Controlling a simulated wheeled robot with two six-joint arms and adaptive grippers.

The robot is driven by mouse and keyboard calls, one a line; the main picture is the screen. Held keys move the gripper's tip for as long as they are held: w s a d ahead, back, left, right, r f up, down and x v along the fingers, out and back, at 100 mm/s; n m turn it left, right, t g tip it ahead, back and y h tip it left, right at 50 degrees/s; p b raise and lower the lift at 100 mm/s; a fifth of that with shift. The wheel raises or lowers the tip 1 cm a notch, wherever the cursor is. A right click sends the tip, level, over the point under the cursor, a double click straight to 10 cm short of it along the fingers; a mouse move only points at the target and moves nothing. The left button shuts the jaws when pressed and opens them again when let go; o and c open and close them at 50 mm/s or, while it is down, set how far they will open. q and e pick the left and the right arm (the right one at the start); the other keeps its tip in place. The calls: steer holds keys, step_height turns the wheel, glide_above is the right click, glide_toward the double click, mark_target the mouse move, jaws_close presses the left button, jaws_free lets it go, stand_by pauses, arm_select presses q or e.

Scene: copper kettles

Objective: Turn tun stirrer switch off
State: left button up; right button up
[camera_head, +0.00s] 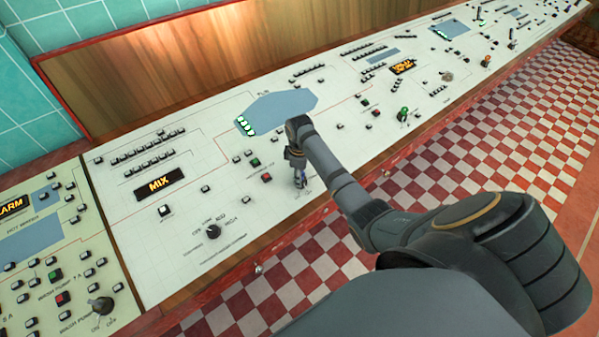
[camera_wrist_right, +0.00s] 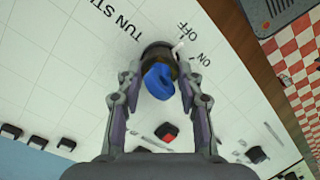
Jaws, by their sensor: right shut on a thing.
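The tun stirrer switch is a dark round knob with a blue grip (camera_wrist_right: 160,82) on the white panel. It shows in the right wrist view between my fingers, next to the partly cut-off words "TUN ST". Its white pointer lies between the printed OFF and ON marks. My right gripper (camera_head: 299,180) is down at the panel's front part, shut on the knob, with one finger on each side. In the head view my gripper mostly hides the switch. My left gripper is not in view.
A green knob (camera_head: 403,114) stands farther right. The red and white checkered floor (camera_head: 450,150) lies in front.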

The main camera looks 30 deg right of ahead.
stand_by(0.6)
steer(key=o, duration=1.2)
steer(key=shift+r, duration=0.1)
step_height(320, 180, up, 12)
steer(key=shift+f, duration=0.1)
